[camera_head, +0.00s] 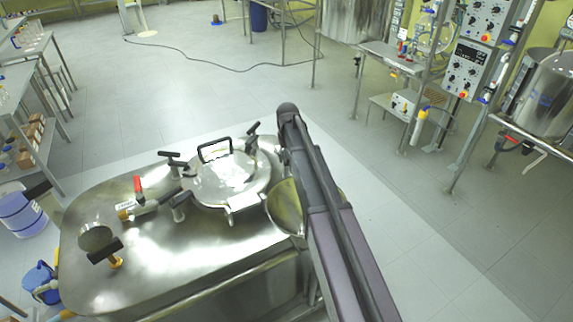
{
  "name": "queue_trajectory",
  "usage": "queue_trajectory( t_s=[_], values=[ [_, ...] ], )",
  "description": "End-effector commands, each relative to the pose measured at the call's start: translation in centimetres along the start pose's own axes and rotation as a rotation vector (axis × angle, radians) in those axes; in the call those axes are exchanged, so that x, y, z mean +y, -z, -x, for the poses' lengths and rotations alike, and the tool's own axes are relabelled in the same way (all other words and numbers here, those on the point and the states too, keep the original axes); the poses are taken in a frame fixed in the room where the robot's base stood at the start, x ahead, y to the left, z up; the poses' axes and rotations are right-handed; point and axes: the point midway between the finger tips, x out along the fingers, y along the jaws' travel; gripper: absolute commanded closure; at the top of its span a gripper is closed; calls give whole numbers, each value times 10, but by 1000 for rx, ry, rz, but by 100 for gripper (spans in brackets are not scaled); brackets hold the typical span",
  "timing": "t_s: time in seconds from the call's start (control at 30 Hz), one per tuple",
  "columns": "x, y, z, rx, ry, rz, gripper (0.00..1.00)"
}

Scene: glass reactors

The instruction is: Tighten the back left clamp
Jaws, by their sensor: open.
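The steel vessel (170,262) stands in the lower left of the head view, with a round lid (232,178) on its top. The lid has a black loop handle (215,149). The back left clamp (173,158), with a black bar handle, sits at the lid's far left edge. How tight it is cannot be told. Another black-handled clamp (253,128) is at the back right, and one (178,203) is at the front left. My arm reaches up from the bottom right, beside the lid's right side. My gripper is not visible.
A red-handled valve (138,188) and a black-handled valve (104,250) rise from the vessel top left of the lid. Shelves with glassware (30,75) stand at left. Control boxes (470,65) on a steel frame are at right. The floor behind the vessel is mostly clear.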

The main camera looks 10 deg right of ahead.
Motion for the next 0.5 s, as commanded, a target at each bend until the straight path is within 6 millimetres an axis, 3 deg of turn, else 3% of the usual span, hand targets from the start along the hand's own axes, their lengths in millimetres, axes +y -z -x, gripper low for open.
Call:
queue_trajectory(
  t_s=[0.2,0.5],
  values=[
    [0,0,-12,0,0,0,43],
    [0,0,-14,0,0,0,43]
  ],
)
